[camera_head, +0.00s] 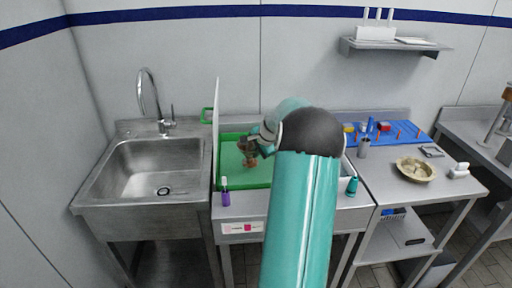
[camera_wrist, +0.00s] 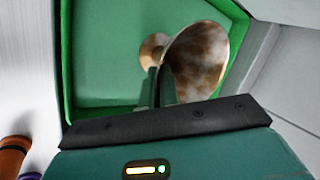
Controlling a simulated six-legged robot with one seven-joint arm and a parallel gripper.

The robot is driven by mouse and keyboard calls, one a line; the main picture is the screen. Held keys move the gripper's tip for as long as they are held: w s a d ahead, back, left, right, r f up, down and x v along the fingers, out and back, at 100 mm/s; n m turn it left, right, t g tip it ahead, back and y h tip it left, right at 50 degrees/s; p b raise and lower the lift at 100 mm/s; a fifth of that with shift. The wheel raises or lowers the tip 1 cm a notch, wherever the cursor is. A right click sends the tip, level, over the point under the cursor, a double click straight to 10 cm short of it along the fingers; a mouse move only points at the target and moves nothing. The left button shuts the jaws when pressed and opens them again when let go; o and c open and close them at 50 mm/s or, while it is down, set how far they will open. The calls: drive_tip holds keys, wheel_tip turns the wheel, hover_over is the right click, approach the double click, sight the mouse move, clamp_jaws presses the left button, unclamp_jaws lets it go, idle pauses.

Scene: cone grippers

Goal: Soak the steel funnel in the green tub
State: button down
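The green tub (camera_head: 232,177) sits in the counter right of the sink; its floor and walls fill much of the wrist view (camera_wrist: 100,60). The steel funnel (camera_wrist: 197,62), with a brown-stained, shiny flared cone, is at the tips of my gripper (camera_wrist: 157,82). The two fingers are close together and closed at the funnel's narrow part. In the head view my gripper (camera_head: 249,149) and the funnel (camera_head: 250,162) are over the tub's interior. I cannot tell whether the funnel touches the tub floor. My arm hides the tub's right part.
An upright white panel (camera_head: 216,130) stands between the steel sink (camera_head: 150,170) and the tub. A purple bottle (camera_head: 226,194) and a teal bottle (camera_head: 352,187) stand at the front edge. A beige bowl (camera_head: 415,169) and blue tray (camera_head: 397,139) are on the right table.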

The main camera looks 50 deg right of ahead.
wheel_tip(320, 180, down, 10)
drive_tip(key=shift+f, duration=0.15)
idle(0.7)
drive_tip(key=shift+w, duration=0.1)
idle(4.0)
drive_tip(key=shift+r, duration=7.2)
